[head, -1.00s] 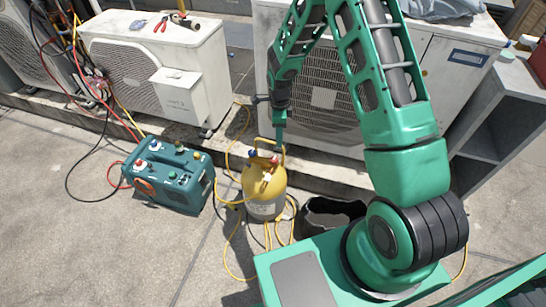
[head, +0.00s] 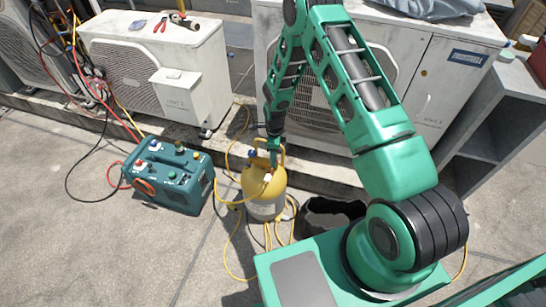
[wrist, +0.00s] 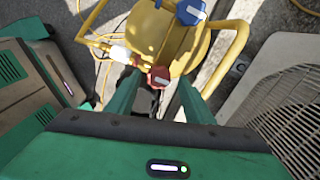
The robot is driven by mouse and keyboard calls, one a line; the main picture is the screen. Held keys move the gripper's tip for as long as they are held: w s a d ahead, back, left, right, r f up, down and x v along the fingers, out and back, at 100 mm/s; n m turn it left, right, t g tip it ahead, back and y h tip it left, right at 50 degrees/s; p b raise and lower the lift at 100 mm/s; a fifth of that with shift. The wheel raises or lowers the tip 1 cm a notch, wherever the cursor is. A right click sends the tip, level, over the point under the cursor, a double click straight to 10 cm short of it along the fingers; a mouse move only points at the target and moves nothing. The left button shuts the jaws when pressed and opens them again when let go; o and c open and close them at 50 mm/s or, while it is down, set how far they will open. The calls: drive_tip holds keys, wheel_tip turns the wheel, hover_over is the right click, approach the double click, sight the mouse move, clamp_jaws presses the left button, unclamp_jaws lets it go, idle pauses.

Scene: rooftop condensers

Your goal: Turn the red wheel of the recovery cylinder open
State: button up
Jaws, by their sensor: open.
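The recovery cylinder (head: 265,205) is yellow with a grey lower part and stands upright on the paving. In the wrist view its yellow top (wrist: 160,38) shows with a red wheel (wrist: 158,77) and a blue wheel (wrist: 190,12). My gripper (wrist: 159,82) is open, its two green fingers on either side of the red wheel in the picture. I cannot tell whether they touch it. In the head view my gripper (head: 273,157) is right above the cylinder's top and hides the red wheel. The blue wheel (head: 252,154) stays visible beside it.
A teal recovery machine (head: 170,178) stands to the left of the cylinder. Yellow hoses (head: 236,235) lie around the cylinder. A black open bag (head: 325,217) is to its right. White condensers (head: 155,65) stand behind. A yellow handle (wrist: 232,42) rises beside the wheels.

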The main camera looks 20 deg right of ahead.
drive_tip(key=shift+f, duration=0.2)
drive_tip(key=c, duration=1.1)
